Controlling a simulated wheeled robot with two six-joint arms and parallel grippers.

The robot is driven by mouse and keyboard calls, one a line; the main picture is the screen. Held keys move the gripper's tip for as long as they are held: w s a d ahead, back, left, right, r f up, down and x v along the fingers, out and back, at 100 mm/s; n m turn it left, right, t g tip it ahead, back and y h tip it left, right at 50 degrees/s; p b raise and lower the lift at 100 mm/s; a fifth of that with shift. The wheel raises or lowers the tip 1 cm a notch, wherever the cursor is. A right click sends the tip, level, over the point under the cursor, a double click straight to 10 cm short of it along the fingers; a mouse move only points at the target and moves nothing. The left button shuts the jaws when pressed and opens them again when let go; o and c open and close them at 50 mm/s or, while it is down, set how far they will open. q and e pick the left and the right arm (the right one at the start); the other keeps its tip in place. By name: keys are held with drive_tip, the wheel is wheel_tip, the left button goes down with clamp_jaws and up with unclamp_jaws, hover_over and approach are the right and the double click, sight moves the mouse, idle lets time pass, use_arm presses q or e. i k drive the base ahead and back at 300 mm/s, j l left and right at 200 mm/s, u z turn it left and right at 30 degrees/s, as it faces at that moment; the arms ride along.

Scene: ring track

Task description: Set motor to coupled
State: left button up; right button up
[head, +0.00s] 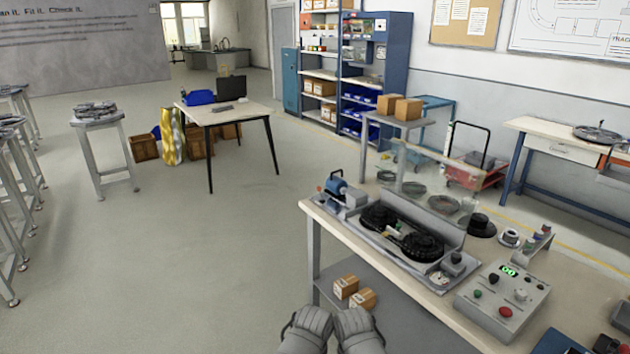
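A blue motor (337,184) sits on a grey mount at the left end of the machine on the workbench (545,262). A black lever or handle rises beside it. Whether the motor is coupled is too small to tell. The machine's grey base (362,238) carries two black wheels, a left one (379,217) and a right one (422,246), with small parts between them. My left gripper (310,322) and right gripper (356,322) are side by side at the bottom edge, in front of the bench and apart from the motor. Their fingertips cannot be made out.
A clear guard (425,175) stands raised behind the wheels. A control box (504,300) with a green display and several buttons lies at the bench's right front. Small cartons (346,287) sit on the lower shelf. Open floor (180,270) lies to the left.

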sight(336, 187)
drive_tip(key=i+j, duration=0.2)
drive_tip(key=i, duration=0.25)
drive_tip(key=i+j, duration=0.2)
drive_tip(key=i, duration=0.25)
drive_tip(key=i+j, duration=0.2)
drive_tip(key=i, duration=0.3)
drive_tip(key=i+j, duration=0.2)
drive_tip(key=i, duration=0.25)
drive_tip(key=i+j, duration=0.2)
drive_tip(key=i, duration=0.25)
drive_tip(key=i+j, duration=0.25)
drive_tip(key=i, duration=0.2)
